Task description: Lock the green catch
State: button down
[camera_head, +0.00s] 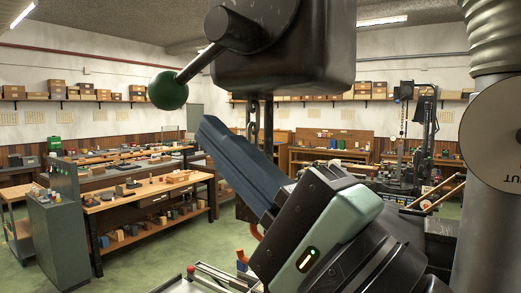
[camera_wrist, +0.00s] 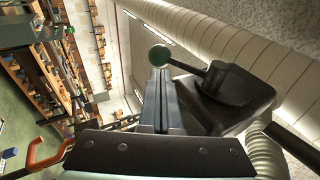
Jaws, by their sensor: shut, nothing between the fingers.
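The green catch shows as a round green knob (camera_head: 167,90) on a short dark lever that slants down and left from a pivot on a dark box-shaped housing (camera_head: 290,68). In the wrist view the green knob (camera_wrist: 160,55) sits just past my fingertips, and its lever runs right to the housing (camera_wrist: 235,100). My gripper (camera_head: 208,128) has its long blue-grey fingers together and empty, pointing up and left. In the head view the fingertips are below and right of the knob, with a visible gap. The fingers also show in the wrist view (camera_wrist: 161,76).
A large ribbed grey column (camera_head: 495,190) stands at the right. A wooden workbench (camera_head: 145,196) and a grey cabinet (camera_head: 60,235) are farther off at left. Open air lies left of the knob.

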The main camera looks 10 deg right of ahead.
aim_at(174, 84)
jog(key=shift+p+x, duration=0.65)
jog(key=shift+x, duration=1.75)
jog(key=shift+a+f, duration=0.1)
jog(key=shift+w+a+m+t+b, duration=0.3)
jog(key=shift+t+b, duration=0.5)
jog(key=shift+b, duration=0.4)
jog(key=shift+w+a+r+m+t+y+b, duration=0.3)
jog(key=shift+r+t+y+b, duration=0.3)
jog(key=shift+b, duration=0.4)
jog(key=shift+w+a+r+m+t+b, duration=0.1)
jog(key=shift+a+r+m+t+b, duration=0.1)
jog(key=shift+m+t+b, duration=0.3)
jog(key=shift+w+r+t+h+p, duration=0.15)
jog(key=shift+r+t+h+p, duration=0.15)
jog(key=shift+r+p, duration=0.35)
jog(key=shift+r, duration=0.1)
